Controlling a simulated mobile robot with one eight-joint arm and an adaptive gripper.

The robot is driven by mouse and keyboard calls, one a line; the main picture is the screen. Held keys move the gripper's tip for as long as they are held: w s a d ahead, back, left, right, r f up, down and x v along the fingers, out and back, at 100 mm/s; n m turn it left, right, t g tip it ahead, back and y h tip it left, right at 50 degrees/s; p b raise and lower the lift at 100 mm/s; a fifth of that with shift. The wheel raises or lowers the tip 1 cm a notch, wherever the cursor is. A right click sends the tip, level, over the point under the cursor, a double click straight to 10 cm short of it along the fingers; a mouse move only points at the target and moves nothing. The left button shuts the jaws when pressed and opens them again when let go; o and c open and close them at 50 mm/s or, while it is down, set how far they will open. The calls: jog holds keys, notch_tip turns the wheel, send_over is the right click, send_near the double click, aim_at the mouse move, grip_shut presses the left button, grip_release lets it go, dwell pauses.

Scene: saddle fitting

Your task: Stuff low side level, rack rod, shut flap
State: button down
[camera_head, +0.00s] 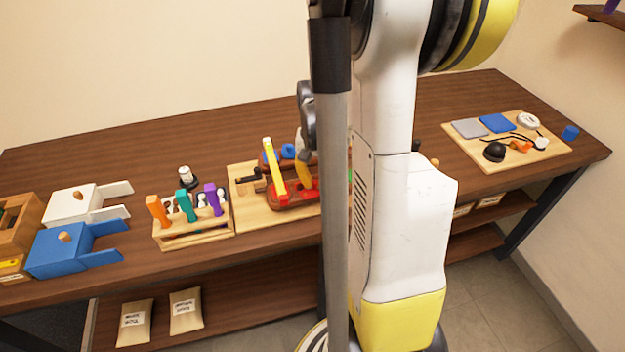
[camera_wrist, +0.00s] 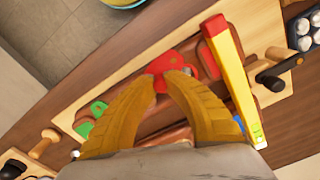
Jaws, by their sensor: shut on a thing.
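A brown saddle-like form (camera_head: 291,201) lies on a pale wooden board (camera_head: 262,217), mostly hidden behind my arm; its brown leather also shows in the wrist view (camera_wrist: 150,122). A yellow and red bar (camera_head: 274,170) lies across its left part; its end with a small vial shows in the wrist view (camera_wrist: 235,85). My gripper (camera_wrist: 165,75) is shut on a red piece (camera_wrist: 168,61) on the form; red also shows in the head view (camera_head: 308,187). A green piece (camera_wrist: 92,117) lies farther along. Handled tools, orange, teal (camera_head: 185,205) and purple, stand in a wooden rack (camera_head: 195,236).
A black-handled piece (camera_head: 251,175) is on the board left of the bar. White (camera_head: 75,202) and blue (camera_head: 62,250) boxes stand at left. Two labelled bags (camera_head: 186,310) lie on the lower shelf. Right bench top has bare room.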

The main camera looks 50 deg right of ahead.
aim_at(318, 194)
jog(key=m, duration=0.1)
jog(key=s+m, duration=0.1)
jog(key=m, duration=0.1)
jog(key=shift+a+m, duration=0.15)
jog(key=shift+m, duration=0.15)
jog(key=shift+s+a+m, duration=0.15)
jog(key=shift+s+m, duration=0.1)
jog(key=shift+m, duration=0.7)
jog(key=shift+s+a+m, duration=0.15)
jog(key=shift+s+m, duration=0.05)
jog(key=shift+m, duration=0.75)
jog(key=c, duration=1.4)
grip_release()
jog(key=shift+o, duration=0.2)
jog(key=shift+r, duration=0.1)
notch_tip(318, 194, up, 12)
